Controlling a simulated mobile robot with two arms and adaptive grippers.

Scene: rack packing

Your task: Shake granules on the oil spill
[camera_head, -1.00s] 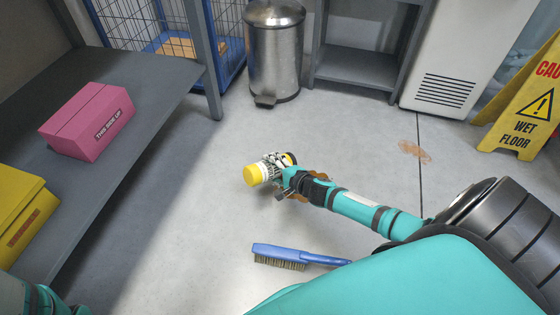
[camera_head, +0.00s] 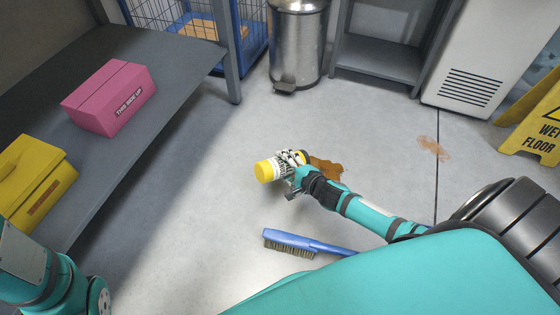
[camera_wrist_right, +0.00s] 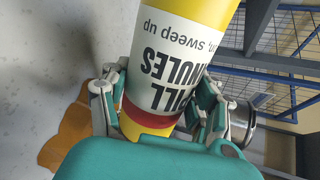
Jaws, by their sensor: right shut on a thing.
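The spill granules canister (camera_head: 268,172), yellow with a white label, is tilted in my right gripper (camera_head: 290,168), above the floor in the head view. In the right wrist view my right gripper (camera_wrist_right: 160,112) is shut around the canister (camera_wrist_right: 172,62), its label upside down. A brown oil spill (camera_head: 328,169) lies on the floor just right of the canister in the head view, partly hidden by my gripper. It also shows at the lower left of the wrist view (camera_wrist_right: 62,140). No granules show on it. My left arm shows at the lower left; its gripper is out of view.
A blue brush (camera_head: 300,242) lies on the floor nearby. A fainter brown stain (camera_head: 433,148) is farther right. A metal bin (camera_head: 298,45), a yellow wet floor sign (camera_head: 535,120) and a grey shelf (camera_head: 160,140) with a pink box (camera_head: 108,97) and a yellow box (camera_head: 38,180) surround clear floor.

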